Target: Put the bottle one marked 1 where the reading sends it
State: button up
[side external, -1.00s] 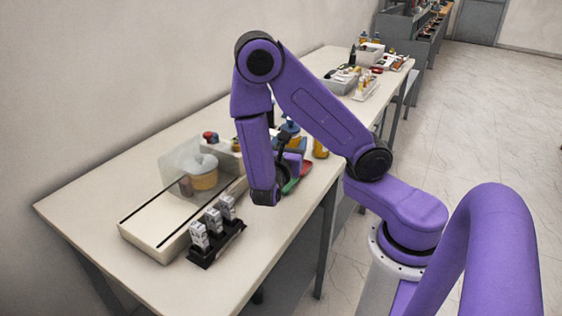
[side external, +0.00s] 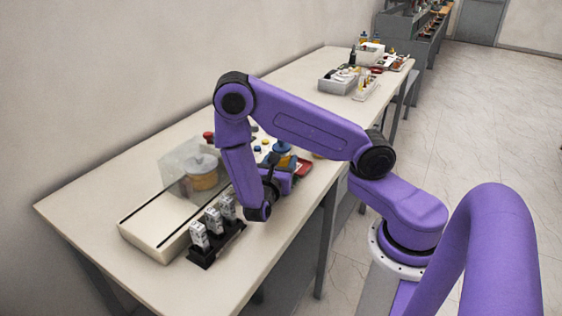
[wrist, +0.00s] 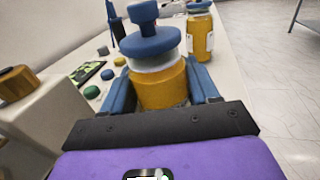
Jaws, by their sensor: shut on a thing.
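A bottle with amber contents and a blue stopper (wrist: 160,82) stands between the two blue fingers of my gripper (wrist: 162,96) in the wrist view. The fingers are shut on its sides. In the side view its blue top (side external: 283,147) shows above my gripper (side external: 281,178), over the right part of the table. I cannot read a number on it. A second amber bottle (wrist: 201,32) with a pale label stands behind it to the right in the wrist view. Another amber vessel (side external: 203,173) is behind a clear cover on the cream apparatus (side external: 155,223).
A black rack (side external: 217,245) with several grey-white blocks stands in front of the apparatus. A red dish (side external: 303,167) lies just right of my gripper. Coloured buttons (wrist: 107,74) and a dark panel (wrist: 87,72) are to the left in the wrist view. Grey bins (side external: 338,83) are farther back.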

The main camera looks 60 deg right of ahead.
jog(key=shift+f, duration=0.15)
jog(key=o, duration=1.3)
jog(key=shift+r, duration=0.2)
jog(key=v, duration=1.2)
jog(key=shift+s+d+r+m+g+y, duration=0.1)
jog(key=shift+s+r+m+g+y, duration=0.3)
jog(key=shift+m+g, duration=0.15)
jog(key=s+a+r+m+g+y, duration=0.1)
jog(key=s+a+r+m+y, duration=0.1)
jog(key=s+y, duration=0.6)
jog(key=s+a+r+m+g+y, duration=0.2)
jog(key=s+r+m+y, duration=0.3)
jog(key=s+y, duration=0.3)
jog(key=shift+a+r+y, duration=0.5)
jog(key=shift+a, duration=0.1)
